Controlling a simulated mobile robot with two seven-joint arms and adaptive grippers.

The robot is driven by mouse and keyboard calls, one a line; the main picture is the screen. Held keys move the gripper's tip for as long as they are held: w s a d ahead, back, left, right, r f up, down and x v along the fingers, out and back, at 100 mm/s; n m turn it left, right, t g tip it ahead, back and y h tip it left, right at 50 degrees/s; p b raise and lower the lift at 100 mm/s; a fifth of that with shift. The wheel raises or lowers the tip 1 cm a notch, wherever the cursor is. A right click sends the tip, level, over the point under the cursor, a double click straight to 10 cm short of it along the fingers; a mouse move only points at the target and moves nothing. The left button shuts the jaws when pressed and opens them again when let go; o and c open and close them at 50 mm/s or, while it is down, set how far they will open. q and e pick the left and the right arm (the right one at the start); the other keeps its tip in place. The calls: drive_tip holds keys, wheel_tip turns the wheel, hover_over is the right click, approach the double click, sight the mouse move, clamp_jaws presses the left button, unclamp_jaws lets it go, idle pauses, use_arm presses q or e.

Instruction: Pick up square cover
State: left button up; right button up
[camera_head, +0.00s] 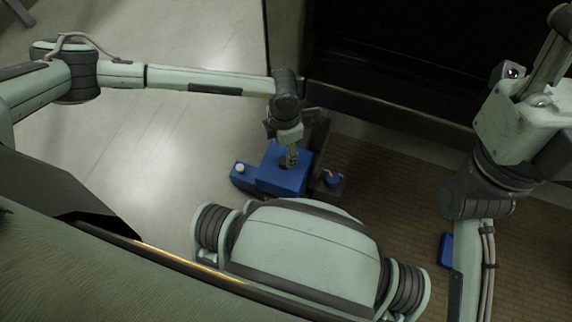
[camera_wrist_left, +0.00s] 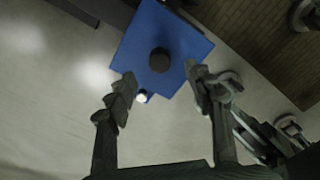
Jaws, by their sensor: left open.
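The square cover (camera_wrist_left: 180,35) is a flat blue square with a dark round knob (camera_wrist_left: 160,60) at its middle in the left wrist view. In the head view the blue cover (camera_head: 284,181) lies below my left gripper (camera_head: 290,158), which points down over it. In the left wrist view my left gripper (camera_wrist_left: 159,77) is open, its two fingers spread apart. The knob lies ahead, roughly between their tips, and I see no contact. The gap in depth is hard to tell. My right arm is at the right of the head view, but its fingers are not visible.
A blue part with a white knob (camera_head: 240,168) sits left of the cover. Another blue object (camera_head: 446,249) lies by my right arm. A dark structure (camera_head: 390,60) stands behind. Pale floor (camera_head: 150,150) is clear at left.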

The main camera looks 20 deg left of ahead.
sight(284, 160)
use_arm(q)
wheel_tip(284, 160, down, 6)
drive_tip(key=shift+a+r+b, duration=0.1)
drive_tip(key=shift+b, duration=0.85)
clamp_jaws()
drive_tip(key=shift+r, duration=0.1)
